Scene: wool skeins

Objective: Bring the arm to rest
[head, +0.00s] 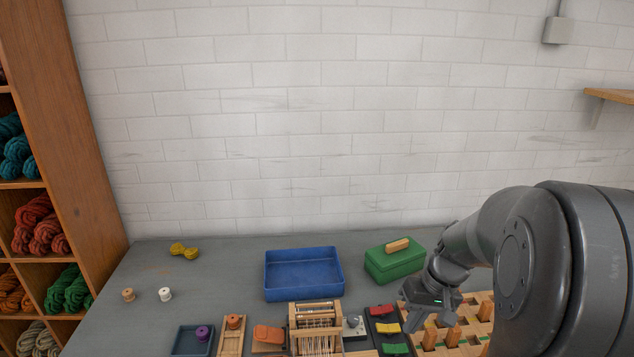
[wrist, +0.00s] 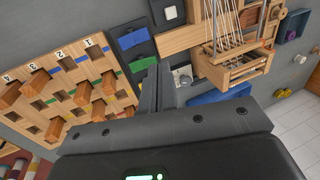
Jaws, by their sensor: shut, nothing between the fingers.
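My gripper (head: 418,318) hangs at the right front of the grey table (head: 215,262), at the end of my arm, which comes in from the right. In the wrist view its two fingers (wrist: 157,90) are together with nothing between them. They are over the area between the wooden slotted board (wrist: 20,92) and the small loom (wrist: 235,68). I cannot tell the exact height of the fingertips above the table.
The slotted board (head: 487,297) with wooden pegs lies under and beside my arm. A dark tray with coloured blocks (head: 388,328) and the loom (head: 316,322) are left of my gripper. A green lidded box (head: 393,265) and an empty blue tray (head: 303,270) stand behind. The table's left is mostly clear.

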